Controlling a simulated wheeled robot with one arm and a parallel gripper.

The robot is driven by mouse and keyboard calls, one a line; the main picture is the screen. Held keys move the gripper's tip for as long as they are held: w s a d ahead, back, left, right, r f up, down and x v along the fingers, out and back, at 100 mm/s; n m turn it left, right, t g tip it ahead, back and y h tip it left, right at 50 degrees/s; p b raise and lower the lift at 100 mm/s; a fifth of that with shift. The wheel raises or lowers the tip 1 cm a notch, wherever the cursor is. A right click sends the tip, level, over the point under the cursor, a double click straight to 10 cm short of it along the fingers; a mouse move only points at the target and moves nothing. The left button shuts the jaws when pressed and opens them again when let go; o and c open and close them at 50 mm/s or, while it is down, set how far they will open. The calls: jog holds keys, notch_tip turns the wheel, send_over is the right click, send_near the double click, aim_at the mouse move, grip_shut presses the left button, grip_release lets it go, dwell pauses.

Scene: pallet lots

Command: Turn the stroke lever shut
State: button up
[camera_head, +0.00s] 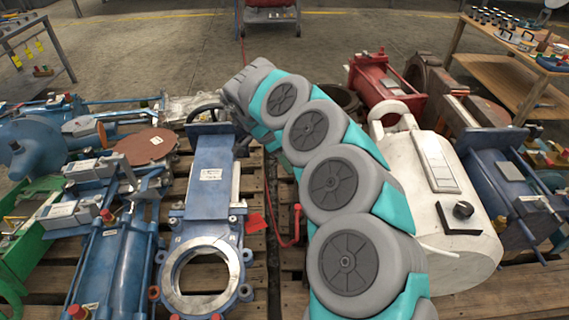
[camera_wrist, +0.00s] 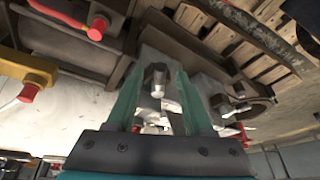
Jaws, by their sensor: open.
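My gripper (camera_wrist: 162,84) shows in the wrist view with its two green fingers apart. A grey metal part with a bolt-like stub (camera_wrist: 155,76) shows between and beyond the fingers; I cannot tell whether they touch it. I cannot tell for certain which part is the stroke lever. A thin red handle (camera_head: 296,222) stands beside my arm in the head view. In the wrist view a red-tipped part (camera_wrist: 62,12) and a yellow part with a red cap (camera_wrist: 28,78) lie at the left. My arm hides the gripper's fingers in the head view.
A blue gate valve (camera_head: 210,190) lies left of my arm on wooden pallets. A white tank (camera_head: 450,225) and a red machine part (camera_head: 385,80) stand at the right, close to my arm. Blue cylinders (camera_head: 120,255) crowd the left. Open floor (camera_head: 150,50) lies behind.

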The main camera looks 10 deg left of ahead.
jog(key=shift+w+d+f, duration=0.1)
jog(key=shift+f, duration=0.25)
grip_shut()
dwell(0.4)
